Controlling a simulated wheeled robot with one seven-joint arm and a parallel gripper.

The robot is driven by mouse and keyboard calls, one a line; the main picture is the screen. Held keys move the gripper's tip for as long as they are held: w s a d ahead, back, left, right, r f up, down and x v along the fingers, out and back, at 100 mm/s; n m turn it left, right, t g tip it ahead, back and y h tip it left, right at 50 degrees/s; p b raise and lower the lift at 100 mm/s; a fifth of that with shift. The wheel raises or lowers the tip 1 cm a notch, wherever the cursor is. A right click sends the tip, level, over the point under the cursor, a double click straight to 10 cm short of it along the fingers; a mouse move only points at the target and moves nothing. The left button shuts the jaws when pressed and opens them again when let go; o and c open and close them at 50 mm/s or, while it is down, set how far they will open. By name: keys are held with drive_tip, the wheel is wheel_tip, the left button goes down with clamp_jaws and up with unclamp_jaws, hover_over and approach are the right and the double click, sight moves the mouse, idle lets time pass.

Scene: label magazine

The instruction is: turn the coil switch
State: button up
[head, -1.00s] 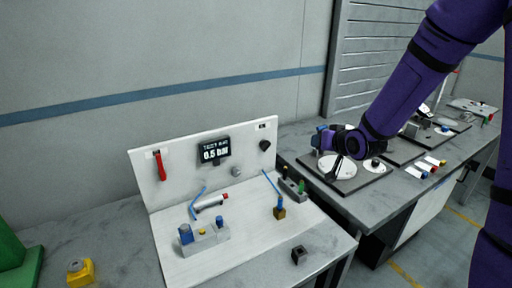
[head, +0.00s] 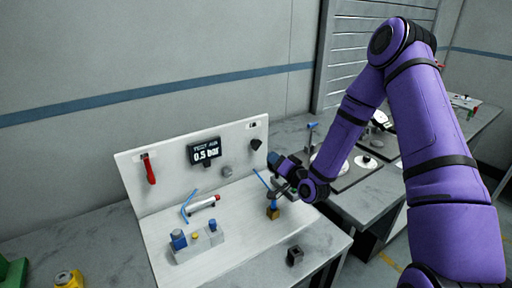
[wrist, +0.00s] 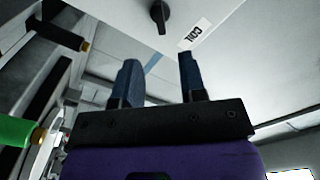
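The coil switch is a black knob (head: 256,144) on the upright white panel, at its right end. In the wrist view the knob (wrist: 158,16) is at the top centre, beside a white label reading COIL (wrist: 196,34). My gripper (head: 274,160) is just below and right of the knob in the head view. In the wrist view its two dark blue fingers (wrist: 158,58) stand apart with nothing between them. The knob lies beyond the fingertips, apart from them.
The panel also carries a display reading 0.5 bar (head: 204,151), a red handle (head: 149,169) and a grey knob (head: 227,171). Below are a grey block with buttons (head: 198,244), a cylinder with blue tubing (head: 203,204) and a brass fitting (head: 273,213). The board's front is mostly clear.

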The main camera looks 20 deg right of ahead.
sight(259, 146)
drive_tip(key=x, duration=1.1)
drive_tip(key=shift+w, duration=0.1)
clamp_jaws()
